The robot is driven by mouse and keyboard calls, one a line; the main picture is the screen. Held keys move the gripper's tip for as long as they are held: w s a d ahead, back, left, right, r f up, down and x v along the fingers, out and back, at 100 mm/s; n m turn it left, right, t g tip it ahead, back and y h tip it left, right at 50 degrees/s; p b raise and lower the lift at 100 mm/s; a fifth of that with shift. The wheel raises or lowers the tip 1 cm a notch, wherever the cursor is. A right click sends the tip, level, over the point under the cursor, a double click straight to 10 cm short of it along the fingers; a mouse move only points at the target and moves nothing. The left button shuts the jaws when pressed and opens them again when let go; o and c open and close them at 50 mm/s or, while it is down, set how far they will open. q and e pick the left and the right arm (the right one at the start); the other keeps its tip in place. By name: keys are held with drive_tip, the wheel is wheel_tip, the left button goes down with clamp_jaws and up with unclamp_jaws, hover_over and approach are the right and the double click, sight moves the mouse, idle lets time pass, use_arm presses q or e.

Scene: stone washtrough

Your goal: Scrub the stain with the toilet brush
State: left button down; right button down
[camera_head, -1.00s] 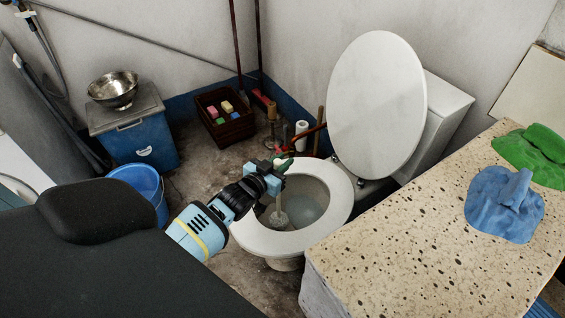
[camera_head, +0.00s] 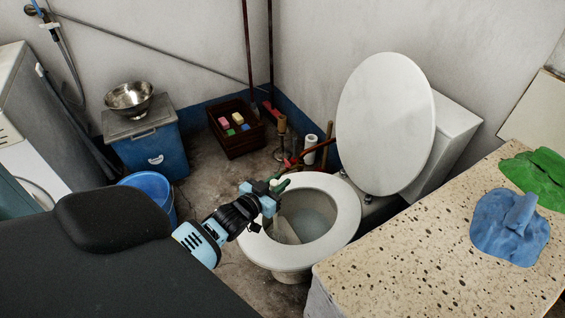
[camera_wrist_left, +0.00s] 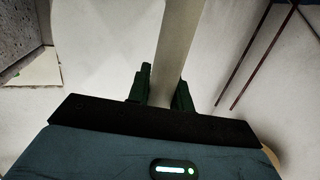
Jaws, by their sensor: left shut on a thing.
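The white toilet (camera_head: 345,215) stands with its lid up and its bowl open. My left gripper (camera_head: 281,187) is over the left rim of the bowl. In the left wrist view its green fingers (camera_wrist_left: 162,92) are shut on the pale, straight handle of the toilet brush (camera_wrist_left: 178,50). In the head view the handle is mostly hidden by the gripper, and I cannot make out the brush head clearly. A dull brownish patch shows on the bowl's left inner wall; I cannot tell whether it is the stain or part of the brush. My right gripper is not in view.
A speckled stone counter (camera_head: 400,255) with a blue cloth (camera_head: 505,235) and a green cloth (camera_head: 535,175) stands at right. A blue bucket (camera_head: 150,185), a blue box (camera_head: 150,150) with a metal bowl (camera_head: 130,97) and a dark crate (camera_head: 240,148) stand behind left.

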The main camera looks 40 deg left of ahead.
use_arm(q)
drive_tip(key=shift+s+a, duration=0.2)
drive_tip(key=shift+s, duration=0.3)
drive_tip(key=shift+a, duration=0.15)
drive_tip(key=shift+w+a, duration=0.25)
drive_tip(key=shift+a, duration=0.25)
drive_tip(key=shift+w+a, duration=0.2)
drive_tip(key=shift+a, duration=0.3)
drive_tip(key=shift+w+d, duration=0.1)
